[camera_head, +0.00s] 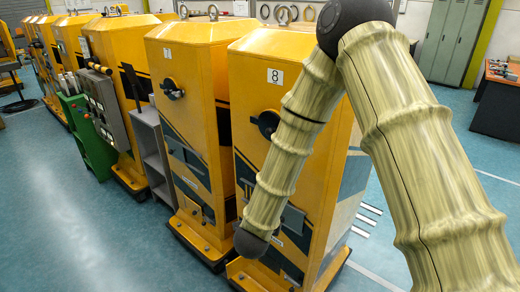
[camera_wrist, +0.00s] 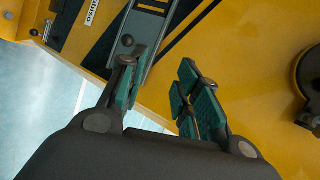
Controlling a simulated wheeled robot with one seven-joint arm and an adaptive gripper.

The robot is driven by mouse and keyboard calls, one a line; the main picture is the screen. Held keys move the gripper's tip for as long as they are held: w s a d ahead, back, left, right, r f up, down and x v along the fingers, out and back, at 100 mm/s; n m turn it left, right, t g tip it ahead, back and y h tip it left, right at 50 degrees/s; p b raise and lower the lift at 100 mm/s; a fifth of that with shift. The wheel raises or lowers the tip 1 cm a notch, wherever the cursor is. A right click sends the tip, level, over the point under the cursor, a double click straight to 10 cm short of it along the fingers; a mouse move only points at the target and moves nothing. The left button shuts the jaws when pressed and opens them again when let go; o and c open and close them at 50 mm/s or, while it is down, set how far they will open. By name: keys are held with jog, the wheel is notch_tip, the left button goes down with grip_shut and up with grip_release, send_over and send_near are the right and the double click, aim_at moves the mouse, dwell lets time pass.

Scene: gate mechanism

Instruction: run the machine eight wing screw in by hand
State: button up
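Machine eight (camera_head: 262,85) is a yellow cabinet with a number 8 plate (camera_head: 275,76) near its top. A round black fitting (camera_head: 265,123) sits on its upper front, partly behind my arm; a dark round part (camera_wrist: 310,75) shows at the right edge of the wrist view. I cannot tell which fitting is the wing screw; a small dark knob (camera_wrist: 35,32) shows at upper left in the wrist view. My gripper (camera_wrist: 158,70) is open and empty, its teal pads apart, before a yellow panel with a grey metal strip (camera_wrist: 148,42). The gripper is hidden in the head view.
A similar yellow machine (camera_head: 180,65) stands close on the left, then a grey shelf unit (camera_head: 150,150) and a green cabinet (camera_head: 85,140). Blue floor (camera_head: 80,230) is clear at the front left. A dark table (camera_head: 497,105) and lockers (camera_head: 455,40) stand at the right.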

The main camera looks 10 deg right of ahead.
notch_tip(320, 180, up, 26)
jog(key=w+a+m+h, duration=0.3)
jog(key=m+h, duration=0.3)
jog(key=m, duration=1.1)
jog(key=p+x, duration=0.4)
jog(key=x, duration=0.6)
jog(key=shift+d+f+m, duration=0.15)
jog(key=shift+d+m, duration=0.15)
jog(key=shift+d, duration=0.2)
jog(key=shift+o, duration=0.8)
jog(key=shift+s+h, duration=0.1)
jog(key=shift+h, duration=0.2)
jog(key=c, duration=0.4)
jog(key=o, duration=0.4)
jog(key=shift+d+g, duration=0.15)
jog(key=shift+g, duration=0.15)
jog(key=shift+c, duration=1.3)
